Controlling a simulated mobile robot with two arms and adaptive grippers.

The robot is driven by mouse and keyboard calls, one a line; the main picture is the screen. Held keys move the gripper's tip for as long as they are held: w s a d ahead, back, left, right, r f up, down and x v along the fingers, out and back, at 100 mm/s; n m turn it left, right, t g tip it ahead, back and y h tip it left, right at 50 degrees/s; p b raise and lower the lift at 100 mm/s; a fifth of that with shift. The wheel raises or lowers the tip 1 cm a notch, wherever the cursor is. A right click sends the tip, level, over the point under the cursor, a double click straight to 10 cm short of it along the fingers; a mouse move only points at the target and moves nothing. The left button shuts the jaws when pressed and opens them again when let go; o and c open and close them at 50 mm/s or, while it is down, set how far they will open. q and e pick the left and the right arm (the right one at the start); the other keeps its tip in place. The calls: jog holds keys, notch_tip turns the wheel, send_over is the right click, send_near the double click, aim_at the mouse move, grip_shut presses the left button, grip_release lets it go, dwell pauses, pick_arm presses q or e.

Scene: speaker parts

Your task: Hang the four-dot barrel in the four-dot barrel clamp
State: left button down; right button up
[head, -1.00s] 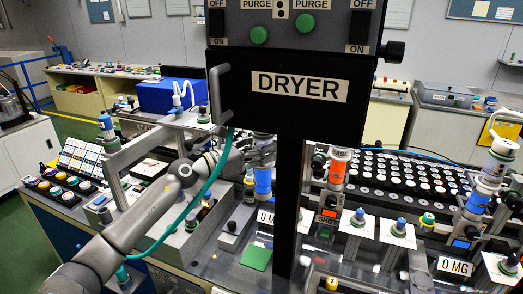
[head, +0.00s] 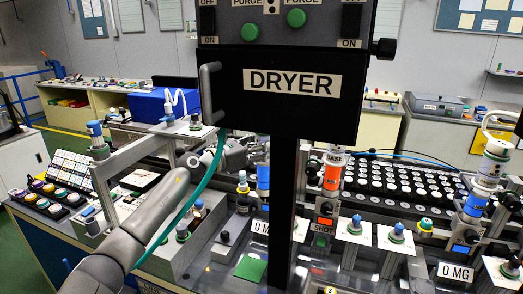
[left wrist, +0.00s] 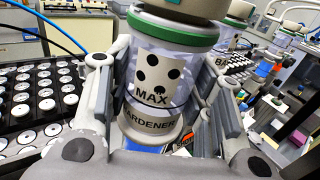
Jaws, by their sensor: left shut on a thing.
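The four-dot barrel (left wrist: 155,75) fills the middle of the left wrist view. It is clear with a green top band, black dots, MAX and HARDENER lettering. My left gripper (left wrist: 160,110) is shut around it, one finger on each side. In the head view my left gripper (head: 248,155) reaches behind the dryer box, and the barrel's blue part (head: 263,177) shows upright beside the black post, partly hidden. I cannot tell which clamp is the four-dot barrel clamp, or whether the barrel touches one. My right gripper is not in view.
The dryer box (head: 230,105) and its post (head: 283,215) block the centre. A teal hose (head: 208,180) hangs in front of my left arm. An orange-banded barrel (head: 333,172) and a blue-banded barrel (head: 483,185) stand to the right. A rack of white caps (head: 400,180) lies behind.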

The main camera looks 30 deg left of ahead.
pick_arm(q)
jog(key=shift+r, duration=0.1)
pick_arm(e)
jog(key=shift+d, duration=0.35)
pick_arm(q)
jog(key=shift+w, duration=0.1)
jog(key=shift+w+a+b, duration=0.2)
jog(key=shift+w+b, duration=0.2)
jog(key=shift+w, duration=0.25)
jog(key=shift+w+a+b, duration=0.15)
jog(key=shift+w+b, duration=0.2)
jog(key=shift+w, duration=0.25)
jog(key=shift+w+a+b, duration=0.15)
jog(key=shift+w+b, duration=0.25)
jog(key=shift+w, duration=0.45)
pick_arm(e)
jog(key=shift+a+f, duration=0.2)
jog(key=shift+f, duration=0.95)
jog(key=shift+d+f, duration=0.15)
pick_arm(q)
jog(key=shift+w+a+b, duration=0.2)
jog(key=shift+w+b, duration=0.3)
jog(key=shift+w, duration=0.25)
jog(key=shift+w+a+b, duration=0.2)
jog(key=shift+w+b, duration=0.3)
jog(key=shift+w, duration=0.2)
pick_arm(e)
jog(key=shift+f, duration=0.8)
